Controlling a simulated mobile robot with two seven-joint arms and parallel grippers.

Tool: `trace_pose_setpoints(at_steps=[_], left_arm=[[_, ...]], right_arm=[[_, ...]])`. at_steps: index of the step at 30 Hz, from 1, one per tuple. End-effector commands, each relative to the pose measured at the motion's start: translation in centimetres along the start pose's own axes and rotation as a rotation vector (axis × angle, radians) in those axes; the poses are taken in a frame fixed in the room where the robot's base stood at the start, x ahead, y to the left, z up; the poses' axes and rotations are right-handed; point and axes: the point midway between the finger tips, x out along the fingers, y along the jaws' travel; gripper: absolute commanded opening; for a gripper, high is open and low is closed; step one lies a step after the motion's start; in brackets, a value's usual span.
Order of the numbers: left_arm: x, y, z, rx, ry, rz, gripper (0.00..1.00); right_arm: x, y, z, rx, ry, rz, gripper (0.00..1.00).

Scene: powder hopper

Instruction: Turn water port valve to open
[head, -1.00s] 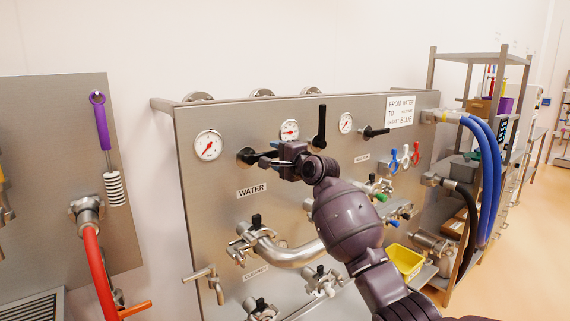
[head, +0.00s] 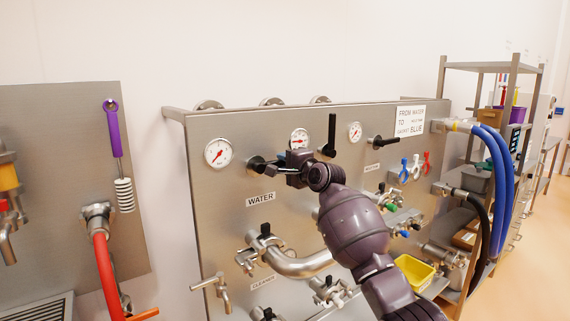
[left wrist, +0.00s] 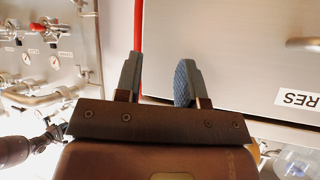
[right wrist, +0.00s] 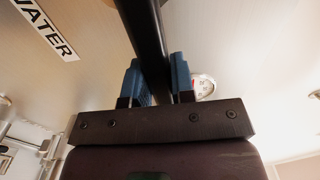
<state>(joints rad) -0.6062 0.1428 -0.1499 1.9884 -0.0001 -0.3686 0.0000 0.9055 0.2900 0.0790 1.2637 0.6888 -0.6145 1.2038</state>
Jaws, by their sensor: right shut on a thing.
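The water port valve (head: 258,164) is a black lever handle on the steel panel, above the WATER label (head: 261,199). Its handle points sideways to the right. My right gripper (head: 281,168) is at this handle. In the right wrist view the black handle (right wrist: 147,40) runs between the two blue fingertips (right wrist: 158,80), which are shut on it. The outer end of the handle is partly hidden by my gripper in the head view. My left gripper (left wrist: 156,80) shows only in its own wrist view. Its fingers are apart with nothing between them.
Other black valve handles stand on the panel: one upright (head: 331,135) and one sideways (head: 384,141). Round gauges (head: 218,153) sit near them. Pipes and small valves (head: 262,244) project below. Blue hoses (head: 497,170) hang at the right, a red hose (head: 102,265) at the left.

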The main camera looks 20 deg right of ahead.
Motion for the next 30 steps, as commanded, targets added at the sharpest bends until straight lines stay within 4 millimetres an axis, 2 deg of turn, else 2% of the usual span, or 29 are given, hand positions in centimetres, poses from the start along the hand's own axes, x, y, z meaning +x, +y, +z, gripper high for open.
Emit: trace_pose_setpoints(at_steps=[9, 23, 30], left_arm=[[-0.6, -0.1, -1.6, 0.0, 0.013, 0.0, 0.36], [-0.5, -0.1, -2.2, 0.001, 0.02, 0.001, 0.36], [-1.4, -0.3, -3.8, 0.001, 0.026, 0.0, 0.36]], right_arm=[[0.0, -2.8, 0.6, -0.334, -0.001, 0.002, 0.0], [0.0, -3.2, 0.8, -0.412, -0.002, 0.002, 0.0], [0.0, -5.1, 1.9, -0.666, -0.003, 0.005, 0.0]])
